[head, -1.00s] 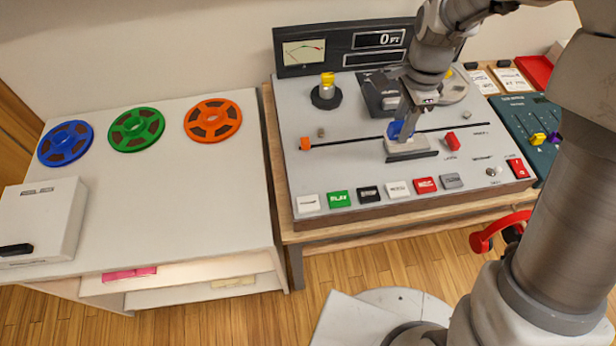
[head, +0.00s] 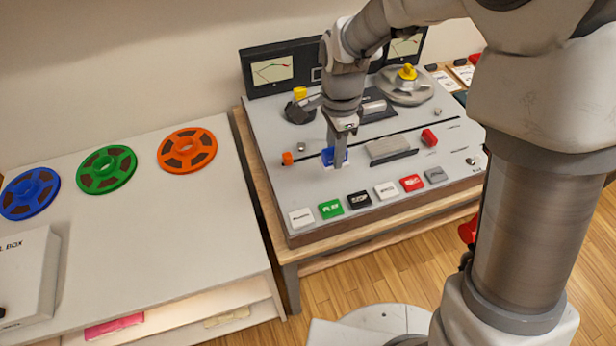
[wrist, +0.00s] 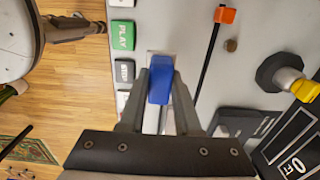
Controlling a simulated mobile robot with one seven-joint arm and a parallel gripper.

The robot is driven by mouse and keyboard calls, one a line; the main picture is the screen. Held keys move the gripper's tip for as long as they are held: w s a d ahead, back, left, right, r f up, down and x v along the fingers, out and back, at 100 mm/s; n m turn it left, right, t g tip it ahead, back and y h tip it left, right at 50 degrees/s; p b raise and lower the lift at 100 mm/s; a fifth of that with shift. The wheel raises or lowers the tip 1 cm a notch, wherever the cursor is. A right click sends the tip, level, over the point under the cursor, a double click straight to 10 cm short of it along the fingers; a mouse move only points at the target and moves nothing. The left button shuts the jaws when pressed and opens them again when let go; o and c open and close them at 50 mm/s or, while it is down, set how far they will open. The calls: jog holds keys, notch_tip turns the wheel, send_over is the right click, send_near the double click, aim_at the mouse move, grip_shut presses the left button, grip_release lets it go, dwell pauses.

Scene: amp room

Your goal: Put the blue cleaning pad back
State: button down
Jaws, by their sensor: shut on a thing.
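The blue cleaning pad (head: 328,157) is between the fingers of my gripper (head: 339,150), over the tape machine's grey top (head: 280,185), left of the grey block. In the wrist view the blue pad (wrist: 160,80) shows between both fingers of my gripper (wrist: 158,98), which is shut on it. A pale strip shows behind the pad there; I cannot tell whether it belongs to the pad. I cannot tell whether the pad touches the top. My fingers hide part of the pad in the head view.
The grey block (head: 388,149), an orange knob (head: 287,158), a red knob (head: 429,137) and a row of buttons (head: 331,208) stand close by. The left table holds blue, green and orange reels (head: 187,150) and a white box (head: 25,275). A pink item (head: 114,326) lies on its lower shelf.

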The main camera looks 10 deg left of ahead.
send_over(309, 186)
notch_tip(309, 186, down, 3)
jog(key=shift+f, duration=0.1)
jog(key=shift+f+b, duration=0.65)
jog(key=shift+f, duration=1.35)
jog(key=shift+f, duration=0.1)
jog(key=shift+f, duration=0.15)
jog(key=c, duration=0.6)
grip_release()
